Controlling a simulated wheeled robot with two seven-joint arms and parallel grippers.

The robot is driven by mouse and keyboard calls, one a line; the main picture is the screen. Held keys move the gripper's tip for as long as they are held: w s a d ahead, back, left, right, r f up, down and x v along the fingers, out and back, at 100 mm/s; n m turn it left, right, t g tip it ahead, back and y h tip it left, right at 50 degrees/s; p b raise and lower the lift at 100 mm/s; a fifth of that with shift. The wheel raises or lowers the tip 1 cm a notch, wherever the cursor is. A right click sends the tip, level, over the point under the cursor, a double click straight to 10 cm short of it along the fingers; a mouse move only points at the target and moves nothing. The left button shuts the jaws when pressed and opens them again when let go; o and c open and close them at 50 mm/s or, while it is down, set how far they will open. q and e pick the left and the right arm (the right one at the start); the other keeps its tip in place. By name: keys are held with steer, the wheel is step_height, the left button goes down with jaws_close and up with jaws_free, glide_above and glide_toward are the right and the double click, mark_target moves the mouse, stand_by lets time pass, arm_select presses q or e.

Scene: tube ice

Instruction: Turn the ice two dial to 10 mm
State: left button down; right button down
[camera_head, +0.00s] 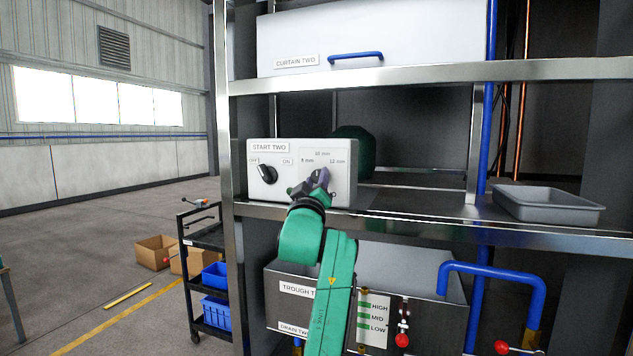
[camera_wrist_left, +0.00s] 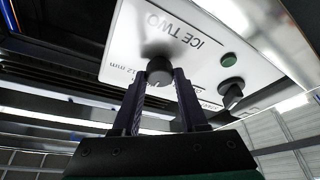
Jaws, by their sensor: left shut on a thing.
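The ice two dial (camera_wrist_left: 158,68) is a dark round knob on the white front of a control box (camera_head: 284,194). In the head view my gripper hides the dial and its pointer, so I cannot tell its setting. The marks 8 mm, 10 mm (camera_head: 322,154) and 12 mm sit around it, with 10 mm at the top. My left gripper (camera_head: 318,181) is shut on the dial. In the left wrist view its two dark fingers (camera_wrist_left: 160,88) stand either side of the knob. The ICE TWO label (camera_wrist_left: 170,31) shows there upside down. My right gripper is out of view.
A black OFF/ON knob (camera_head: 266,175) sits left on the same box, under the START TWO label. A green button (camera_wrist_left: 228,59) shows in the wrist view. A grey tray (camera_head: 548,205) lies on the shelf to the right. A blue-handled curtain panel (camera_head: 410,40) is above.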

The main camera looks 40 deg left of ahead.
arm_select(q)
steer(key=shift+c, duration=2.2)
jaws_free()
steer(key=shift+s+d+f, duration=0.15)
steer(key=shift+s, duration=0.05)
steer(key=b+v, duration=0.6)
steer(key=v, duration=0.8)
